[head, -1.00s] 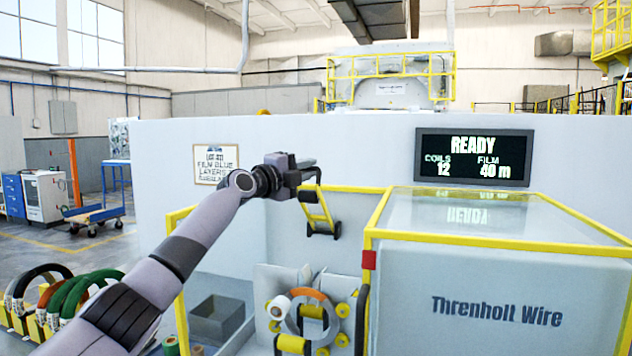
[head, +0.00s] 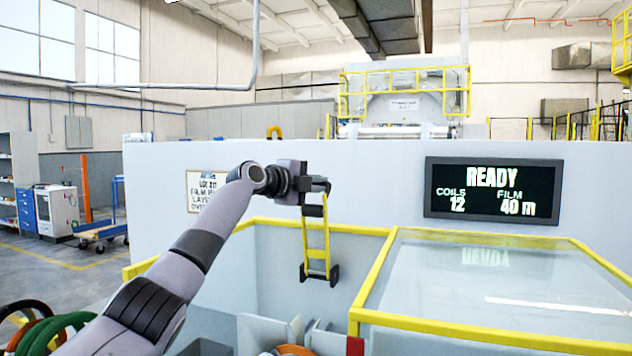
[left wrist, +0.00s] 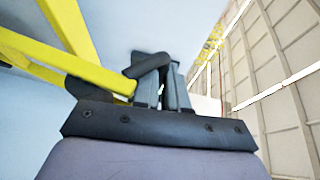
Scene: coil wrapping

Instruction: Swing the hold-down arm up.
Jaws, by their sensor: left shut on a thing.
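The hold-down arm (head: 326,238) is a narrow yellow frame with a black foot at its lower end, at the wall of the wrapping bay. It stands close to upright. My left gripper (head: 322,186) is shut on its upper end, at a dark bar. In the left wrist view, the yellow bars (left wrist: 84,68) run in from the upper left, and the gripper fingers (left wrist: 162,88) close around the dark bar (left wrist: 148,65). My right gripper is in neither view.
A yellow-edged, clear-topped cabinet (head: 500,283) stands right of the bay. A dark display (head: 493,190) reads READY, coils 12, film 40 m. Coils (head: 50,335) lie at lower left. An orange coil (head: 295,350) shows partly at the bottom edge. Space above the arm looks open.

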